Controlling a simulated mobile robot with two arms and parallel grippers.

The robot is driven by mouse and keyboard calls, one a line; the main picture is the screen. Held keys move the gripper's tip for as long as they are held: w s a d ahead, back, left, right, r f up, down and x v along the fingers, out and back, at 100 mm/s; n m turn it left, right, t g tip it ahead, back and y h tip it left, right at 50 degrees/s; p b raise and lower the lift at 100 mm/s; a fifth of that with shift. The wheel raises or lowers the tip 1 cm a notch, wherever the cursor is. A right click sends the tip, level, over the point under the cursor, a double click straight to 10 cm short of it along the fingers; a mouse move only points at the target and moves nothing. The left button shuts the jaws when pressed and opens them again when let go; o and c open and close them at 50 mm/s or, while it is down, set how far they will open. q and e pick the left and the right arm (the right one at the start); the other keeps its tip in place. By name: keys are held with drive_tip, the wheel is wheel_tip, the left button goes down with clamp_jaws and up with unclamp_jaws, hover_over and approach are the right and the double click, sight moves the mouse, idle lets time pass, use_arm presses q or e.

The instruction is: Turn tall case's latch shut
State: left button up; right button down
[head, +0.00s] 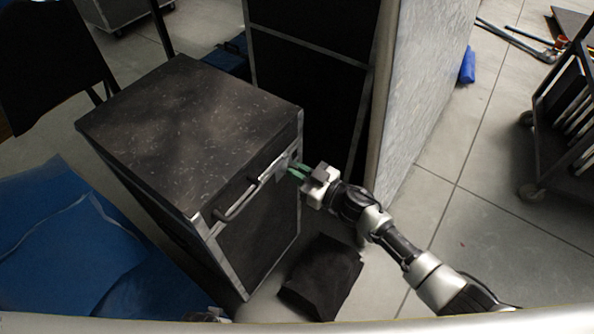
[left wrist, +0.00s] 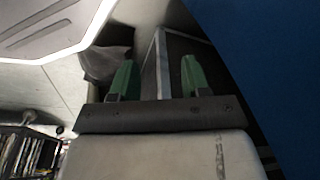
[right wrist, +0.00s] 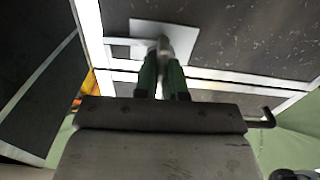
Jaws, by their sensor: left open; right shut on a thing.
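The black case (head: 180,115) with a scuffed top and metal edges stands left of centre in the head view. Its front carries a bar handle (head: 236,203) and, near the upper right corner, a latch. My right gripper (head: 294,170) reaches this corner from the right. In the right wrist view its green fingers are close together on the metal latch (right wrist: 163,44), in front of a pale plate (right wrist: 165,30). The fingers partly hide the latch, so its exact angle is unclear. My left gripper (left wrist: 158,78) is open and empty, with a case's metal-edged corner beyond its fingers.
A taller dark case (head: 310,75) with a pale side stands right behind. A black cloth-like bundle (head: 320,277) lies on the floor before the case. Blue sheeting (head: 70,245) covers the left. A wheeled rack (head: 570,120) stands far right; floor between is clear.

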drive_tip(key=n, duration=0.3)
drive_tip(key=shift+s+n, duration=0.1)
drive_tip(key=shift+n, duration=0.2)
drive_tip(key=n, duration=0.2)
drive_tip(key=shift+a+f+n, duration=0.1)
drive_tip(key=shift+n, duration=0.3)
drive_tip(key=shift+s+n, duration=0.1)
drive_tip(key=shift+n, duration=0.8)
drive_tip(key=n+b, duration=0.1)
drive_tip(key=n, duration=0.2)
drive_tip(key=shift+f+n, duration=0.15)
drive_tip(key=shift+n, duration=0.15)
drive_tip(key=n+b, duration=0.1)
drive_tip(key=n, duration=0.2)
drive_tip(key=shift+f, duration=0.1)
use_arm(q)
drive_tip(key=w+r+b, duration=0.1)
drive_tip(key=w+r, duration=0.2)
drive_tip(key=r, duration=0.6)
drive_tip(key=shift+w+d+r+t, duration=0.15)
drive_tip(key=shift+w+d+t, duration=0.1)
drive_tip(key=shift+w+t, duration=0.1)
use_arm(e)
drive_tip(key=shift+n, duration=1.5)
drive_tip(key=c, duration=1.2)
unclamp_jaws()
